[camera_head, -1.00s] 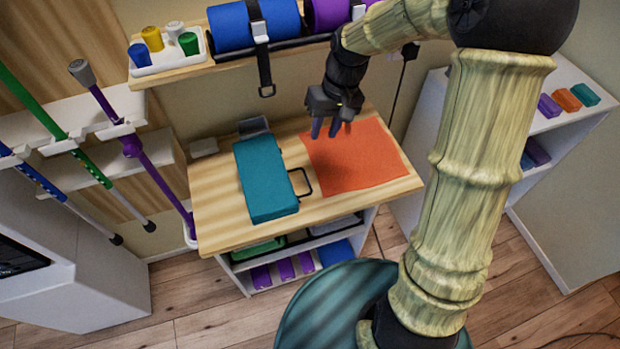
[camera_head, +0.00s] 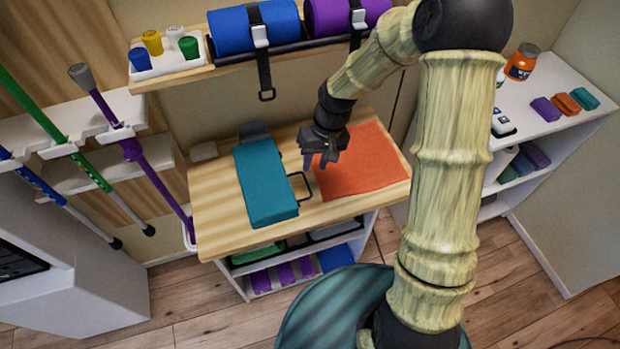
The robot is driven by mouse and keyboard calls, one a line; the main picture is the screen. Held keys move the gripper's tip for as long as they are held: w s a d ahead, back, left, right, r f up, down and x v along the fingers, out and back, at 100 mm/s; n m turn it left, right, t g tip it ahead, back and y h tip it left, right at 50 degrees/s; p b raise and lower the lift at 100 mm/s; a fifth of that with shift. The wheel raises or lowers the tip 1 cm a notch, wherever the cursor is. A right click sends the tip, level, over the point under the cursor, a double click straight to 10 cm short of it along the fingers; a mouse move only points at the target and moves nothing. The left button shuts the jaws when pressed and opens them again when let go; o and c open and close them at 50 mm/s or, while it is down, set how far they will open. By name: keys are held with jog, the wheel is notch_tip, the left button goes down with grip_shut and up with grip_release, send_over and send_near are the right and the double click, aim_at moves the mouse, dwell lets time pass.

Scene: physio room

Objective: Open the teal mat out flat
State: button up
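The teal mat (camera_head: 265,183) lies folded into a thick, long block on the left half of the wooden table top. A black wire handle or loop (camera_head: 302,187) sticks out on its right side. My gripper (camera_head: 316,165) hangs just right of the mat, near the loop and over the left edge of the orange sheet. Its fingers point down and look apart, with nothing seen between them. I cannot tell the exact height of the fingertips above the table.
A flat orange sheet (camera_head: 362,160) covers the table's right part. A grey object (camera_head: 254,132) stands behind the mat. The wooden table (camera_head: 222,215) has a bare strip at left. Above hangs a shelf with blue (camera_head: 253,27) and purple rolls and a dangling strap (camera_head: 266,80).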

aim_at(308, 185)
jog(key=x, duration=0.7)
jog(key=shift+f, duration=0.2)
grip_shut()
